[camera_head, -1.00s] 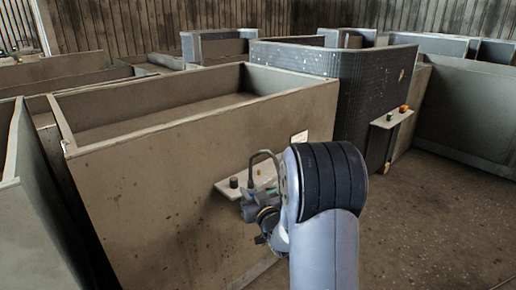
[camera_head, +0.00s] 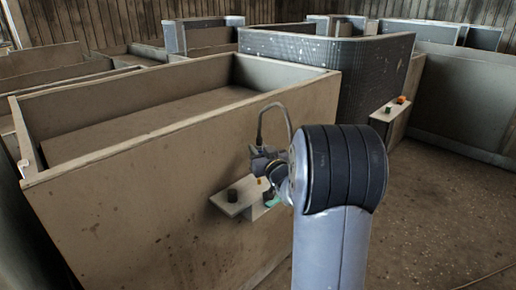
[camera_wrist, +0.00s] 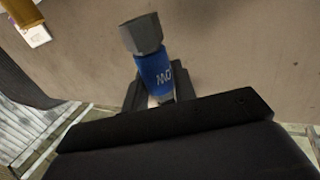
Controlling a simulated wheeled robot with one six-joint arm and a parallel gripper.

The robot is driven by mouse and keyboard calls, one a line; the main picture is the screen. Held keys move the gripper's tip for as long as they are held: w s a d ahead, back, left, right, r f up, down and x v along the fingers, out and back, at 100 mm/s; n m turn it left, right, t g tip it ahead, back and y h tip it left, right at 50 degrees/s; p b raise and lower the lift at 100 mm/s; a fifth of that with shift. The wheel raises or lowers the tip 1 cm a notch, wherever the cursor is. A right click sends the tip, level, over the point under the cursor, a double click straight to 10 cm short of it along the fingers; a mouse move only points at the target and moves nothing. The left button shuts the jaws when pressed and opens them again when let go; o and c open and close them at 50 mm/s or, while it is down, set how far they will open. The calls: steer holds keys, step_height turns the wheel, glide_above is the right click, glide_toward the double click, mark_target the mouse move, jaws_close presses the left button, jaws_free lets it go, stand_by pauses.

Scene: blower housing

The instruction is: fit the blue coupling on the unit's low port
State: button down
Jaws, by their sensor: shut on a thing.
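The blue coupling (camera_wrist: 155,70) has a grey hex end and white marking. In the wrist view it stands out from my gripper (camera_wrist: 157,92), whose dark fingers are shut on its lower part. Its hex end points up in the picture, over a plain brown surface. In the head view my wrist (camera_head: 270,165) is above a small shelf on the front of the brown bin; my arm hides the fingers and the coupling. I cannot make out the unit's low port in either view.
The pale shelf (camera_head: 230,208) carries a dark knob (camera_head: 232,195) and a small yellow piece (camera_head: 261,182). The brown bin (camera_head: 120,190) fills the left. A dark ribbed bin (camera_head: 330,75) and another shelf (camera_head: 388,112) stand to the right. A brass cylinder (camera_wrist: 22,12) shows in the wrist view.

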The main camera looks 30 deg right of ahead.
steer(key=shift+f+b, duration=1.15)
steer(key=shift+f, duration=0.6)
steer(key=shift+s+f+b, duration=0.1)
steer(key=shift+f+b, duration=1.45)
steer(key=c, duration=1.1)
jaws_free()
steer(key=shift+o, duration=0.2)
steer(key=shift+s, duration=0.1)
steer(key=s+p, duration=0.1)
steer(key=s, duration=0.9)
steer(key=shift+s+a, duration=0.25)
steer(key=shift+s, duration=0.05)
